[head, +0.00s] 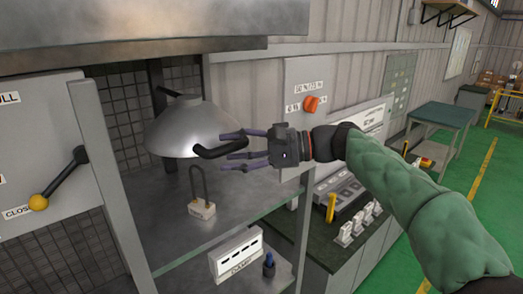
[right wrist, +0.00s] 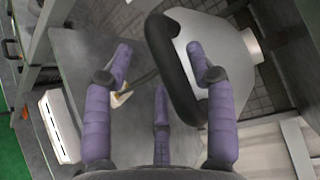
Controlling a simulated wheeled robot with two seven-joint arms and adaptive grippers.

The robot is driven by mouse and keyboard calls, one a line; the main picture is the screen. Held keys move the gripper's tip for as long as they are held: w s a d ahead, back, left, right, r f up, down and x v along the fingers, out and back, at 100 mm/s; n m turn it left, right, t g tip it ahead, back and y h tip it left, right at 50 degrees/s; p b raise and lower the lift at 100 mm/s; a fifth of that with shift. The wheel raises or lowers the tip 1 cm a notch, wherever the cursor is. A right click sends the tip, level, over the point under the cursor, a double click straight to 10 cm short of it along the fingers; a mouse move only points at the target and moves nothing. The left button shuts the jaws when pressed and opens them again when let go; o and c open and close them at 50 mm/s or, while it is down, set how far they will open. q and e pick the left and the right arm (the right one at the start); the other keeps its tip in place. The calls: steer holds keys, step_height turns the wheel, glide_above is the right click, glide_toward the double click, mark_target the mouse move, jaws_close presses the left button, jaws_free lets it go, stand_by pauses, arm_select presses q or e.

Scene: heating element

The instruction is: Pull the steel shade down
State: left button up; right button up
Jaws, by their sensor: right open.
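The steel shade (head: 190,127) is a grey metal dome hanging over the shelf of the bay in the head view. A black bar handle (head: 220,149) sticks out from its right side. My right gripper (head: 232,147) is at this handle with its fingers spread. In the right wrist view the shade (right wrist: 215,60) shows behind the black handle (right wrist: 172,70), which runs between the spread purple fingers of my right gripper (right wrist: 160,70). I cannot tell whether any finger touches the handle. My left gripper is not in view.
A heating-element-like block with a dark loop (head: 202,209) stands on the shelf below the shade. A lever with a yellow knob (head: 39,202) is on the left panel. An orange knob (head: 311,104) is on the right panel. A green-topped table (head: 440,115) stands farther right.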

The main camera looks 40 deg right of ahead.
steer(key=v, duration=1)
steer(key=shift+s+d, duration=0.2)
steer(key=shift+d, duration=0.15)
